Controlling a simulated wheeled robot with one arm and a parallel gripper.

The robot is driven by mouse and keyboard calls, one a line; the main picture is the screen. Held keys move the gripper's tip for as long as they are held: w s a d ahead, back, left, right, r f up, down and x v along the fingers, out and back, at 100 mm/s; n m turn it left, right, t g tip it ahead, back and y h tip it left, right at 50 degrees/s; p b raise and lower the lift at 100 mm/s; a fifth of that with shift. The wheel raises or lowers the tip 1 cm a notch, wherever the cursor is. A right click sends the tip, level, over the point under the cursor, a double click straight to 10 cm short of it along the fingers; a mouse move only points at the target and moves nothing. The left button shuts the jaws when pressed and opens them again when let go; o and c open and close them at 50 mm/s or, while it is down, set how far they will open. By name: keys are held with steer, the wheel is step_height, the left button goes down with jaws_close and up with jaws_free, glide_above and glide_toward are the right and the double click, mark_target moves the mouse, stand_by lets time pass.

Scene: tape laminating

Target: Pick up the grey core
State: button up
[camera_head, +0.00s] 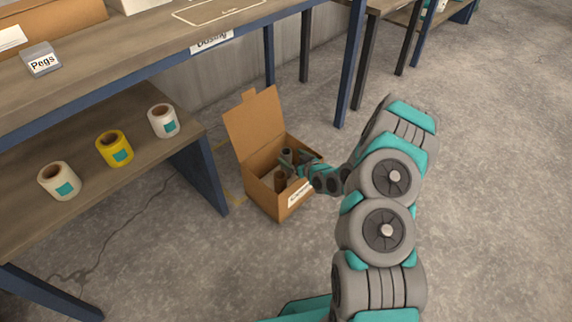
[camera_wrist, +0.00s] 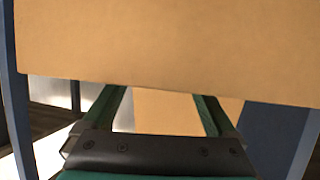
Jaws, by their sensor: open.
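An open cardboard box (camera_head: 262,196) stands on the floor with its back flap raised. A small grey cylinder (camera_head: 287,152), seemingly the grey core, shows inside it near the back. A brown core (camera_head: 280,181) stands nearer the front left of the box. My gripper (camera_head: 287,159) reaches into the box from the right, close to the grey cylinder; I cannot tell whether they touch. In the wrist view my gripper (camera_wrist: 163,92) has its two fingers spread apart, with cardboard in front and no core visible between them.
A low shelf (camera_head: 100,205) to the left holds two white tape rolls (camera_head: 60,181) (camera_head: 163,121) and a yellow one (camera_head: 115,149). A blue table leg (camera_head: 200,172) stands close to the box's left. A workbench (camera_head: 120,55) lies above. Floor to the right is clear.

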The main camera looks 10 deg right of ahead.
mark_target(288, 153)
steer(key=shift+d+x, duration=0.1)
steer(key=shift+x, duration=1.35)
steer(key=shift+d+x, duration=0.15)
steer(key=shift+x, duration=1.25)
jaws_close()
